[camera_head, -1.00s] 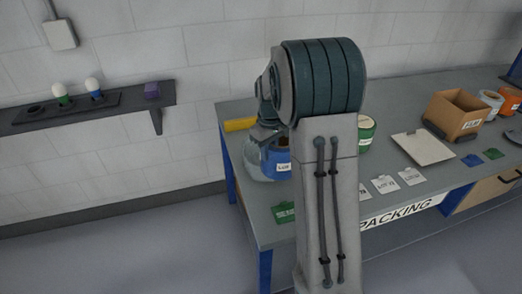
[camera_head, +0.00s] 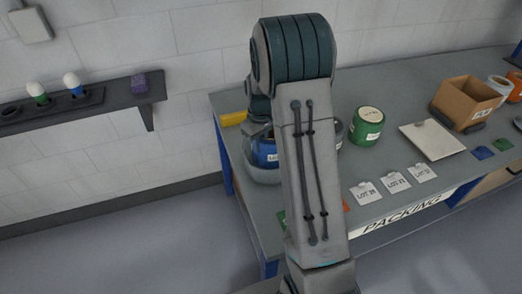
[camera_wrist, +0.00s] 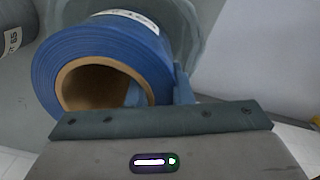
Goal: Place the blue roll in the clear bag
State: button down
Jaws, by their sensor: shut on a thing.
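The blue roll (camera_head: 265,152) is at the left end of the table, partly hidden behind my arm in the head view. In the wrist view the blue roll (camera_wrist: 45,75) shows its open brown core facing me. My gripper (camera_wrist: 158,92) is shut on the roll's wall, with one finger inside the core and one outside. The clear bag (camera_head: 262,176) shows below and beside the roll in the head view, and behind the roll in the wrist view (camera_wrist: 192,25). I cannot tell whether the roll rests on the bag's bottom.
A green roll (camera_head: 366,126) stands right of my arm. A grey roll (camera_wrist: 15,45) is close on the left in the wrist view. A yellow object (camera_head: 232,118) lies at the table's back left. Lot cards (camera_head: 395,182), a white board (camera_head: 432,140) and a cardboard box (camera_head: 466,103) are farther right.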

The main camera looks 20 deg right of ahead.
jog(key=shift+f+p, duration=0.3)
jog(key=shift+f, duration=1.65)
jog(key=shift+f, duration=0.1)
jog(key=c, duration=1.3)
grip_release()
